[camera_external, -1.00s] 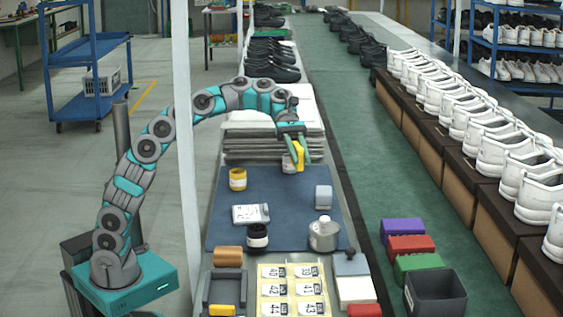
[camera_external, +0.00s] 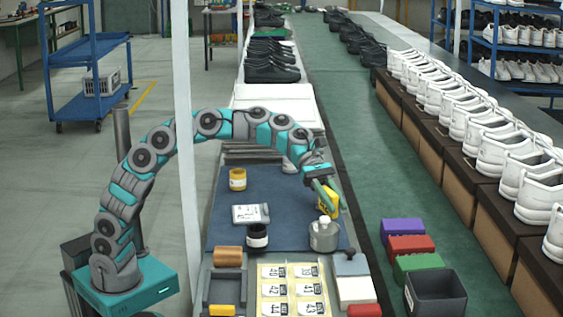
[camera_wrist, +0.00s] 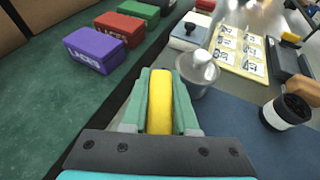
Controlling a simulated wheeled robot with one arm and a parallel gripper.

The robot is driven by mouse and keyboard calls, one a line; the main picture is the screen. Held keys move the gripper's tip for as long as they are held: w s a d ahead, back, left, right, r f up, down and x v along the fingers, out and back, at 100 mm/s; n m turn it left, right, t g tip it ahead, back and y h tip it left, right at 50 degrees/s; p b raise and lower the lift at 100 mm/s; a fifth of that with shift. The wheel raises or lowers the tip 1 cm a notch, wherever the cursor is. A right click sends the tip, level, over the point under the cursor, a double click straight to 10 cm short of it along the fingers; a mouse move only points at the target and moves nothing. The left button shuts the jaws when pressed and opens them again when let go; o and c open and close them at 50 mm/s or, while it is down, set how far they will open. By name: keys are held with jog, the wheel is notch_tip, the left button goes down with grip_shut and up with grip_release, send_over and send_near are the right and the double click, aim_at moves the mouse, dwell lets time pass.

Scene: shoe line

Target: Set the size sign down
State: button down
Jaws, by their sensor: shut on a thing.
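My gripper (camera_external: 325,197) is shut on a yellow block-like piece, which I take as the size sign (camera_external: 331,203). The gripper points down over the right edge of the blue mat (camera_external: 226,215), just behind the silver lidded pot (camera_external: 323,237). In the wrist view, the yellow sign (camera_wrist: 161,103) stands between the two green fingers of my gripper (camera_wrist: 162,85), and the pot (camera_wrist: 197,73) is close by, just right of them. Its printed face is not visible. I cannot tell whether its lower edge touches the mat.
Number cards (camera_external: 291,289) lie in front. Purple (camera_external: 402,230), red and green boxes sit on the belt to the right. The mat's middle is clear.

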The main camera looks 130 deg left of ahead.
aim_at(335, 215)
jog(key=shift+f, duration=1.45)
jog(key=shift+f, duration=0.1)
jog(key=c, duration=0.7)
grip_release()
jog(key=v, duration=1.2)
jog(key=shift+a, duration=0.1)
